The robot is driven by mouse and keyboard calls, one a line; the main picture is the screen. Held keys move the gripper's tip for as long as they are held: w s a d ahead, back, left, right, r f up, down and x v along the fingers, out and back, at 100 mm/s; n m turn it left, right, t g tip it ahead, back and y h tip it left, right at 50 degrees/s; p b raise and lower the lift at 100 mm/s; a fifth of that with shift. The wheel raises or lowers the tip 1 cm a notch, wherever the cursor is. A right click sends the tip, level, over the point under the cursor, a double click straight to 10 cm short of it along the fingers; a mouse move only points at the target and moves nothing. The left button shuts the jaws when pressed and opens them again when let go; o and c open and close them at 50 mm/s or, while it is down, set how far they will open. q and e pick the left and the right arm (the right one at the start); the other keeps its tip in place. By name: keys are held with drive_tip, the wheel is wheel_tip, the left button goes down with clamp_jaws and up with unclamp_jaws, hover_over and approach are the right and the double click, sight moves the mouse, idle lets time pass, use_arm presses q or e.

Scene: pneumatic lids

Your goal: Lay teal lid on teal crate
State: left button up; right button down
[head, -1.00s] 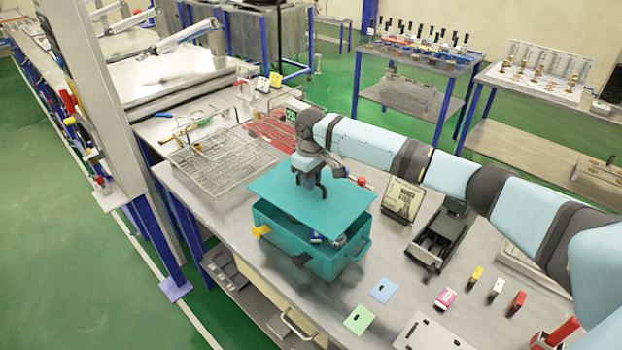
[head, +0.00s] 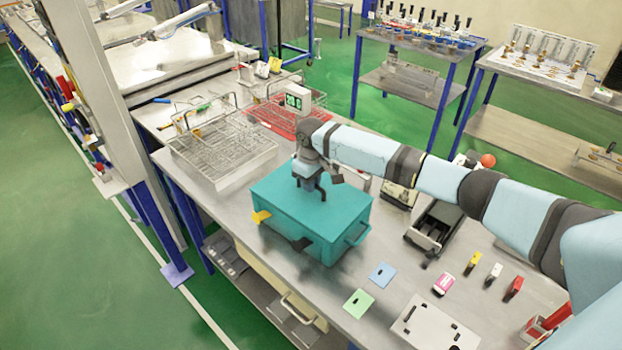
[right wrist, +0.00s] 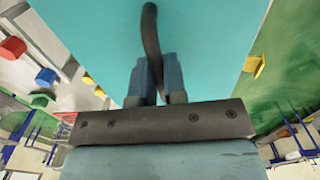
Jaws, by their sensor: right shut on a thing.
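The teal lid (head: 285,205) lies level over the top of the teal crate (head: 325,248), and its edges line up with the crate's walls. No gap shows between them from here. My right gripper (head: 310,186) is over the middle of the lid, shut on its dark handle. In the right wrist view the fingers (right wrist: 156,92) close on the dark curved handle (right wrist: 151,40), with the teal lid surface (right wrist: 95,30) behind. The crate has a yellow latch (head: 261,216) and a dark latch (head: 301,244) on its front. The crate's inside is hidden. My left gripper is not in view.
A wire basket (head: 222,150) stands behind the crate on the left, with a red rack (head: 290,118) beyond it. A dark device (head: 436,222) is to the right. Blue (head: 382,275) and green (head: 358,303) cards lie in front on the bench.

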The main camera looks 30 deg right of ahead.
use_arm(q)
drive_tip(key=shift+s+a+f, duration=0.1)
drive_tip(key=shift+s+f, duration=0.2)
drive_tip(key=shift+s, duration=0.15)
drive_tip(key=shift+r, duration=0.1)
use_arm(e)
drive_tip(key=shift+p, duration=0.4)
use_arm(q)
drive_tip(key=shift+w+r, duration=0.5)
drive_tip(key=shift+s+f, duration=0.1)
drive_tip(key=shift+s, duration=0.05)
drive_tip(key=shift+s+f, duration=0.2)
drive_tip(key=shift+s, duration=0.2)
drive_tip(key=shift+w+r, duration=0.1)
use_arm(e)
drive_tip(key=shift+f, duration=0.15)
